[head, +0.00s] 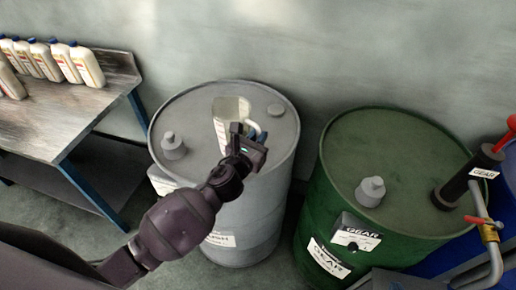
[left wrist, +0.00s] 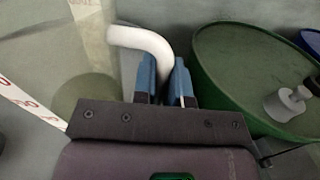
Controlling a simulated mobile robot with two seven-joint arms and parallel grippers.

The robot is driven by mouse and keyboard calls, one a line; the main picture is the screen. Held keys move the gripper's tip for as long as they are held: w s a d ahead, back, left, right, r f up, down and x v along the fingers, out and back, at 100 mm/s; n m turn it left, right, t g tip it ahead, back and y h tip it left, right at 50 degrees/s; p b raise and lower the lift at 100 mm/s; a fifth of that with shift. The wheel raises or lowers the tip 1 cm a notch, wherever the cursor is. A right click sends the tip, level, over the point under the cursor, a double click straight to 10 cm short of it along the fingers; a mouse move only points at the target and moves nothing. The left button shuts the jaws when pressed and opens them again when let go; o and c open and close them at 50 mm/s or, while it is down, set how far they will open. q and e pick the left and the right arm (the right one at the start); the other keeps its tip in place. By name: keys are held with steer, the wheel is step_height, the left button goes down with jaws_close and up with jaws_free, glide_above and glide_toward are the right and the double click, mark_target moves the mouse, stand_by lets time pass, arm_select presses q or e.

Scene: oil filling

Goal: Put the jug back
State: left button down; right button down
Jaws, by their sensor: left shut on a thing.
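The jug (head: 228,112) is pale and translucent, with a handle. In the head view it is over the lid of the grey drum (head: 195,117), upright or nearly so; whether its base touches the lid I cannot tell. My left gripper (head: 254,141) is at the jug's right side, shut on the handle. In the left wrist view, the white handle (left wrist: 146,41) runs between the two blue fingers of the gripper (left wrist: 167,82). The jug's clear wall (left wrist: 90,50) with red markings fills the left of that view. My right gripper is not in view.
A green drum (head: 390,150) marked GEAR, with a cap (head: 371,190) and a dark pump (head: 468,180), stands right of the grey drum. A cap (head: 172,146) rises from the grey lid. At left, a workbench (head: 60,115) bears several white bottles (head: 60,60).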

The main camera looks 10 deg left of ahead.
arm_select(q)
steer(key=shift+f+b, duration=0.85)
steer(key=shift+f, duration=1.45)
steer(key=c, duration=1.1)
jaws_free()
steer(key=shift+c, duration=0.2)
steer(key=v, duration=1.2)
steer(key=shift+b, duration=0.45)
